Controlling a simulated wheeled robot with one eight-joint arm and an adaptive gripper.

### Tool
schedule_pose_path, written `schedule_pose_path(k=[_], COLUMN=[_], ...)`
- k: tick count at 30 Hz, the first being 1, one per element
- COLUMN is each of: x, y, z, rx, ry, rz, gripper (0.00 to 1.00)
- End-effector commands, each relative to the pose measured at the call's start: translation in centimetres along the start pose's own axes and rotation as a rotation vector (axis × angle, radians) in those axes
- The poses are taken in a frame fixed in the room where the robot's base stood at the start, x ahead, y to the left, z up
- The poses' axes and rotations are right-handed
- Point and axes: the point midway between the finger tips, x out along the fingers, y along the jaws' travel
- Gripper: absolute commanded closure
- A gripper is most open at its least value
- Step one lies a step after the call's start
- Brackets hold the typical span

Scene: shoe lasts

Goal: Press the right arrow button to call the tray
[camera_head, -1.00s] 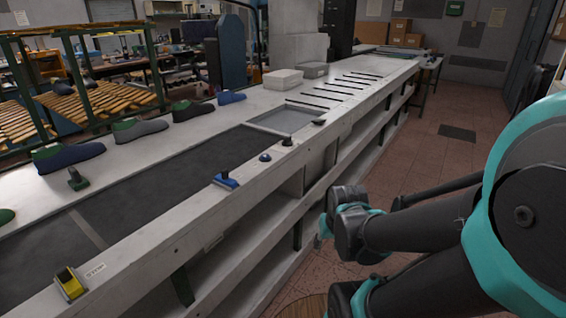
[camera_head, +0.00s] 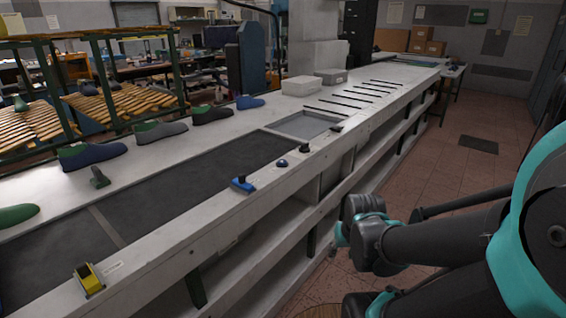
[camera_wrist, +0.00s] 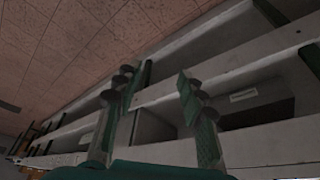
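No arrow marking is legible, so I cannot tell which is the right arrow button. A grey shallow tray-like panel (camera_head: 306,124) lies at the far end of the dark belt. My gripper (camera_wrist: 155,75) is open and empty in the wrist view, its fingers apart, facing the bench's lower shelves. My arm is right of the bench, apart from the controls.
Several shoe lasts, such as a blue one (camera_head: 92,154), line the bench's back side. A white box (camera_head: 301,86) and thin black bars (camera_head: 352,97) are farther along. The bench front (camera_head: 250,222) has open shelves. The tiled floor at right is mostly clear, with a dark mat (camera_head: 478,144).

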Motion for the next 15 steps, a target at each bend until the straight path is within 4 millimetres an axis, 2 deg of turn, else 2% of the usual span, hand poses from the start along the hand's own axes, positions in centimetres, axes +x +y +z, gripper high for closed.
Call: schedule_pose_path(k=[5,15], x=[0.00,0.00], y=[0.00,0.00], z=[0.00,0.00], rx=[0.000,0.000], ry=[0.000,0.000], rz=[0.000,0.000], gripper=[0.60,1.00])
